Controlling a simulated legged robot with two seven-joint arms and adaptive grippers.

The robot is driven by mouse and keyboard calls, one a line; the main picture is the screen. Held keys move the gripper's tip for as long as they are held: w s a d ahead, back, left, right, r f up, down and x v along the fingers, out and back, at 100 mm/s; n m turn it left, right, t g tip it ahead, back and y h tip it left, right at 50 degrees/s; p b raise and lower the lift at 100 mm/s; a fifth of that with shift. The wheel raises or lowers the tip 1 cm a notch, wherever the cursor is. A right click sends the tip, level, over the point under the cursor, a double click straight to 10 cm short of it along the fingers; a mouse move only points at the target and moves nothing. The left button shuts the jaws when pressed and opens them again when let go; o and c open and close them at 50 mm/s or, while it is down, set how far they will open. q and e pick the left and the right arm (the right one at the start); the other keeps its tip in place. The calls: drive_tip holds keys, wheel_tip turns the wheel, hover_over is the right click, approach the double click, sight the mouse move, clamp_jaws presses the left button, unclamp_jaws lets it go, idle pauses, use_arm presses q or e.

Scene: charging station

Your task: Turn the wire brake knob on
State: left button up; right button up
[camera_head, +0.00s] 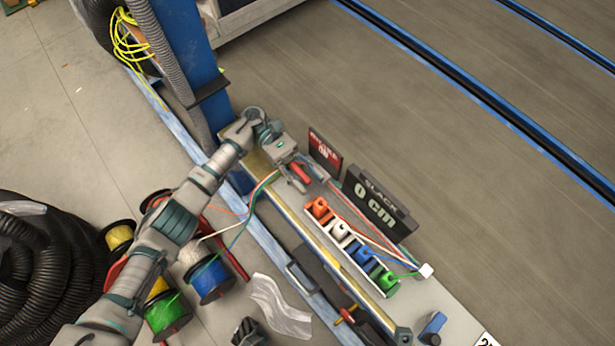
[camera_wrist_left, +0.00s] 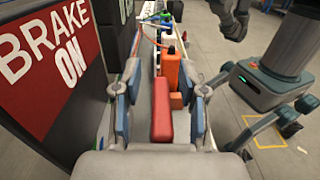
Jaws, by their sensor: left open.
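The red brake knob (camera_head: 299,172) is at the upper end of the bench, in front of a red sign (camera_head: 325,150). In the left wrist view the sign (camera_wrist_left: 45,65) reads "BRAKE ON". There the knob (camera_wrist_left: 162,120) is a red bar lying lengthwise between the fingers of my left gripper (camera_wrist_left: 165,75). The fingers are open, one on each side, with a gap visible beside the bar. In the head view my left gripper (camera_head: 306,174) is over the knob and partly hides it. I cannot clearly make out my right gripper.
Orange, white, blue and green blocks (camera_head: 341,232) stand in a row with wires. A blue post (camera_head: 190,60) rises behind my arm. Wire spools (camera_head: 208,278) and a black coiled hose (camera_head: 45,265) are at left.

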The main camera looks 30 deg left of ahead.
sight(307, 178)
use_arm(q)
wheel_tip(307, 178, up, 9)
drive_tip(key=shift+a+f, duration=0.1)
idle(0.5)
